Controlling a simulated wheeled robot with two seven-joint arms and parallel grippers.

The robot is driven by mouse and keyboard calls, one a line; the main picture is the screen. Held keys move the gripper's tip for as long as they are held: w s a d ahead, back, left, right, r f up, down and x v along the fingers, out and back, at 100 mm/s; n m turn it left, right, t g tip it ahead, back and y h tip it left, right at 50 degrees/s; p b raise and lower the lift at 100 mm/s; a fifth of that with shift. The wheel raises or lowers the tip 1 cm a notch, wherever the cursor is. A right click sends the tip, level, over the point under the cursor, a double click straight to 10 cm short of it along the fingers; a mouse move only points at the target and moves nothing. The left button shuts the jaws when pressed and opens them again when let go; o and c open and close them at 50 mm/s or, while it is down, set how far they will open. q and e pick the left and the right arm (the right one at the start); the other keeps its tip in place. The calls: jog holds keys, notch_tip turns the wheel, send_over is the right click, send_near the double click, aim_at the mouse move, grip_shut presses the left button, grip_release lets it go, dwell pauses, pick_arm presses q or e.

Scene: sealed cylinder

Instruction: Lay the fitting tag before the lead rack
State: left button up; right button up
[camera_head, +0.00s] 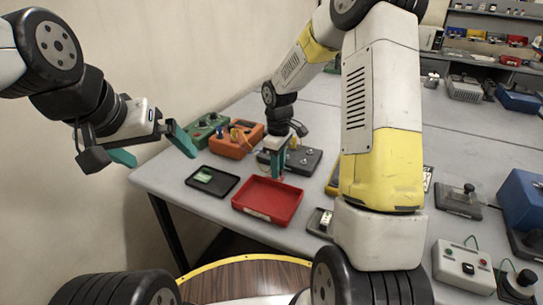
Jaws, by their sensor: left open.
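A small green tag-like piece (203,177) lies in a black tray (226,189) at the front left of the table; I cannot tell whether it is the fitting tag. No lead rack can be clearly made out. My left gripper (152,149) is open and empty, in the air beside the table's left corner. My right gripper (278,170) points down at the back edge of a red tray (252,213). Its teal fingers look close together, but whether they hold anything is hidden.
A green box (204,136), an orange box (228,147) and a dark grey box (305,160) with knobs stand behind the trays. My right arm hides the table's middle. A white button box (453,270) and a blue case (524,197) stand at right.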

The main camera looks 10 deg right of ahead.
jog(key=shift+r, duration=0.1)
notch_tip(320, 180, up, 12)
jog(key=s+d+r+m+t+y, duration=0.1)
jog(key=s+r+m+t, duration=0.2)
jog(key=s, duration=0.8)
jog(key=s+d+r+m+t+y, duration=0.1)
jog(key=s+r+m+t, duration=0.2)
jog(key=s+r+m, duration=0.4)
jog(key=shift+s+d+r+m, duration=0.25)
jog(key=shift+s+r, duration=0.35)
jog(key=shift+s, duration=2.05)
jog(key=shift+a, duration=0.1)
